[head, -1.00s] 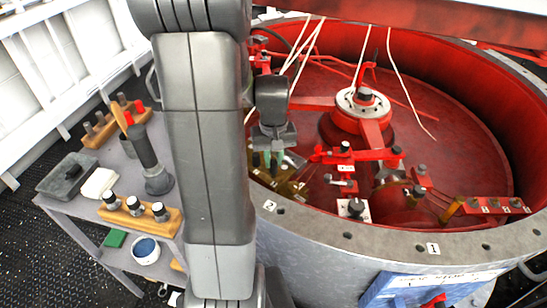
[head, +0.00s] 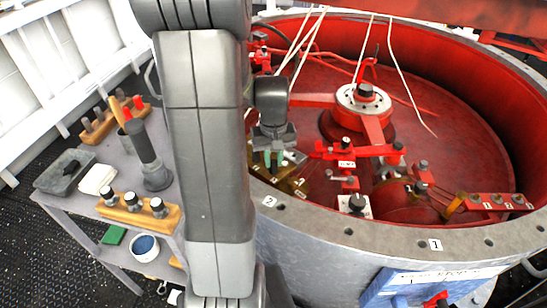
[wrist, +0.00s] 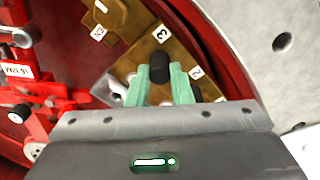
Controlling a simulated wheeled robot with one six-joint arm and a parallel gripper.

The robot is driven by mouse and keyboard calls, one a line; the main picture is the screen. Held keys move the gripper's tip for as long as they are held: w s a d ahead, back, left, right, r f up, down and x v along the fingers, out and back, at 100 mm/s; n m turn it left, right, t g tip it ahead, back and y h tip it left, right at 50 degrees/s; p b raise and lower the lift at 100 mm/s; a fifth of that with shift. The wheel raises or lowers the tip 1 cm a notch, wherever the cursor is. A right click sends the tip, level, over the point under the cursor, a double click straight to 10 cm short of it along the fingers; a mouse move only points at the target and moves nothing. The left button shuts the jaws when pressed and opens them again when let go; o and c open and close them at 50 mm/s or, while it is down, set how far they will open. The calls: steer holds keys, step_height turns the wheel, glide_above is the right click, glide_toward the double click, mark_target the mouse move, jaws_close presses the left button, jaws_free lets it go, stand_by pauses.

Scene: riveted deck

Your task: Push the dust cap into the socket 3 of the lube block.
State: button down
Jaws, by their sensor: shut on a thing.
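My gripper (wrist: 160,85) has green fingers, shut on the dust cap (wrist: 159,68), a short black cylinder. The cap stands out past the fingertips, over the brass lube block (wrist: 183,45). In the wrist view, the label 3 is just beyond the cap and the label 2 is to the right of the fingers. The socket under the cap is hidden, so I cannot tell whether the cap touches it. In the head view my gripper (head: 273,158) points down at the lube block (head: 291,187) inside the red drum's near-left edge; the cap cannot be made out there.
The grey drum rim (head: 345,235) runs close by the block. A second brass piece (wrist: 118,17) and red linkages (head: 350,152) lie near my gripper. White cords hang into the drum. A grey cart (head: 120,170) with tools stands at the left.

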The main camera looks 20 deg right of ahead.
steer(key=c, duration=1.2)
jaws_free()
steer(key=shift+r, duration=0.1)
step_height(320, 180, up, 14)
steer(key=p, duration=0.1)
steer(key=shift+f, duration=0.2)
step_height(320, 180, down, 14)
steer(key=shift+r+b, duration=0.1)
steer(key=shift+b, duration=0.4)
steer(key=shift+r, duration=0.1)
